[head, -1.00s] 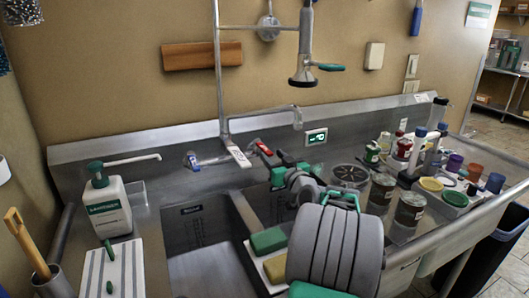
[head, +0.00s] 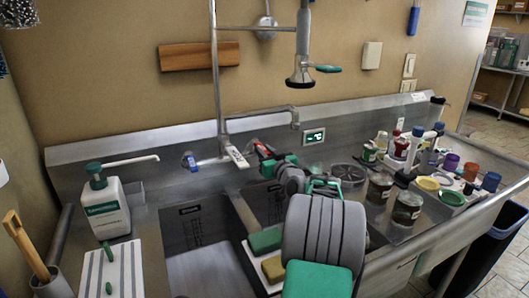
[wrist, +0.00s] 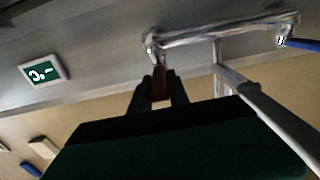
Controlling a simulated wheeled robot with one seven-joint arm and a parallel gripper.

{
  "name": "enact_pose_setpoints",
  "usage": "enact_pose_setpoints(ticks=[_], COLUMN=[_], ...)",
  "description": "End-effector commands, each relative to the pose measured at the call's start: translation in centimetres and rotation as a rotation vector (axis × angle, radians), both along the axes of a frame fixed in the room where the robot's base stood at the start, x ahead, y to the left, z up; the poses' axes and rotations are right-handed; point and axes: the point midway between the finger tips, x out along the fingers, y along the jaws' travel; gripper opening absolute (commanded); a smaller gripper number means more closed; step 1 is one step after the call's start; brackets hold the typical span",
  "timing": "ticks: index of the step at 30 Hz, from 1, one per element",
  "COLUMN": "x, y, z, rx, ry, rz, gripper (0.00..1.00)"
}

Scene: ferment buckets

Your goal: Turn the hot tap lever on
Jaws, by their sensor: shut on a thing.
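The hot tap lever (head: 261,148) is red and sits at the right end of the sink faucet (head: 235,157). My gripper (head: 267,158) is at this lever, with its green and dark body reaching in from the front right. In the wrist view my gripper's two dark fingers (wrist: 158,92) are shut on the reddish lever (wrist: 160,84), just by the metal valve end. The blue cold lever (head: 190,161) is at the faucet's left end, and it also shows in the wrist view (wrist: 300,43). My fingers hide part of the hot lever.
A spout (head: 262,111) and a hanging sprayer (head: 302,75) are above the sink. A small green display (head: 314,136) is on the backsplash. A soap bottle (head: 105,205) stands left, and jars (head: 408,207) stand right. Sponges (head: 266,240) lie on the basin divider.

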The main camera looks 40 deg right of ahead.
Motion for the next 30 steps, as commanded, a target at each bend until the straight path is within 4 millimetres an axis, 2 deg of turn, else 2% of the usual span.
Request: enact_pose_setpoints(ticks=[3,30], x=[-0.01,-0.01], y=[0.0,-0.01], z=[0.0,-0.02], rx=[0.0,0.0], ry=[0.0,0.001], rz=[0.0,0.0], gripper=[0.0,0.0])
